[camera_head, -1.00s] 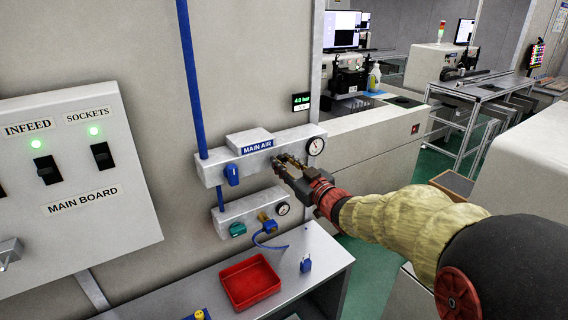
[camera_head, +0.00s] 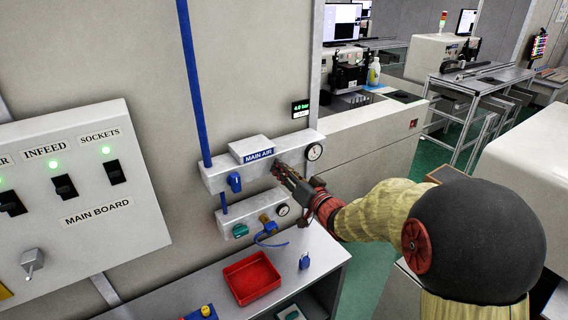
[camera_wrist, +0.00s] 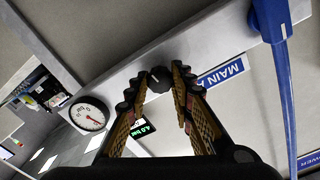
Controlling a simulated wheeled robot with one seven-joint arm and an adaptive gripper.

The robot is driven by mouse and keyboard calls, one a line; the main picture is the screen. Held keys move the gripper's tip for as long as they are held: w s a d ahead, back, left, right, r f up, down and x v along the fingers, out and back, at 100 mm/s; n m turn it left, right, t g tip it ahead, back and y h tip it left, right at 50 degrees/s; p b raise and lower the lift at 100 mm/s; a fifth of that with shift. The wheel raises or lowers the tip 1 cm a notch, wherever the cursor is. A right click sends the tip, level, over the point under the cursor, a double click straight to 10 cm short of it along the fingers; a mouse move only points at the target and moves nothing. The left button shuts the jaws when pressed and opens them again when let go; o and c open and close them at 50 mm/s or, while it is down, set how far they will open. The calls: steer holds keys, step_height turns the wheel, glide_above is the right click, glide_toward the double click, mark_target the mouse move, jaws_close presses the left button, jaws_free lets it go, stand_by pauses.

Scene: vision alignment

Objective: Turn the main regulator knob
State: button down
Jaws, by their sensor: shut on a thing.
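The main regulator knob (camera_wrist: 160,78) is a small dark round knob with a pale line on its face, in the wrist view. It sits on the grey MAIN AIR panel (camera_head: 212,176), between the label and the round gauge. My gripper (camera_wrist: 157,86) is shut on the knob, with one finger on each side of it. In the head view my gripper (camera_head: 281,170) is at the panel and hides the knob. The round gauge (camera_head: 314,152) is right of my gripper. The green display (camera_head: 300,108) above reads 4.0 bar.
A blue valve handle (camera_head: 234,182) is left of my gripper on the same panel. A lower panel (camera_head: 228,218) carries a green knob (camera_head: 240,230), a brass fitting and a small gauge. A red tray (camera_head: 252,278) lies on the bench below. A switch board (camera_head: 100,235) is at the left.

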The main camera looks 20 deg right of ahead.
steer(key=shift+m+p, duration=0.65)
steer(key=shift+m, duration=0.35)
steer(key=c, duration=1.5)
jaws_free()
steer(key=shift+c, duration=0.2)
steer(key=v, duration=1.2)
